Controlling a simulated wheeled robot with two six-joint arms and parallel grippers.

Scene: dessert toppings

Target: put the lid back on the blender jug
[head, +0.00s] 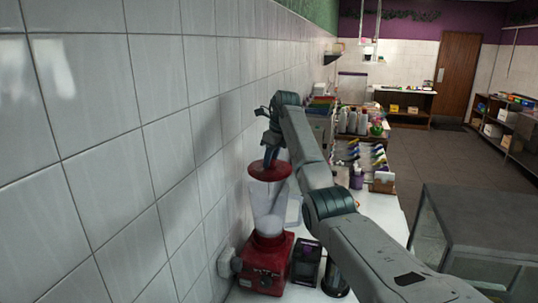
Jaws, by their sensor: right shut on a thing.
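The blender stands against the tiled wall, with a red base (266,262) and a clear jug (266,208) upright on it. Something pale sits in the bottom of the jug. The red lid (269,171) is at the top of the jug; I cannot tell whether it is seated or just above the rim. My right gripper (271,155) points down and is shut on the lid from above. Its fingertips are small and partly hidden at this distance. My left gripper is not in view.
A dark container (306,263) stands right of the blender base on the white counter (385,208). Bottles (358,121) and topping dispensers (378,158) stand farther back. A grey cabinet (485,205) is at the right. The tiled wall (120,160) is close on the left.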

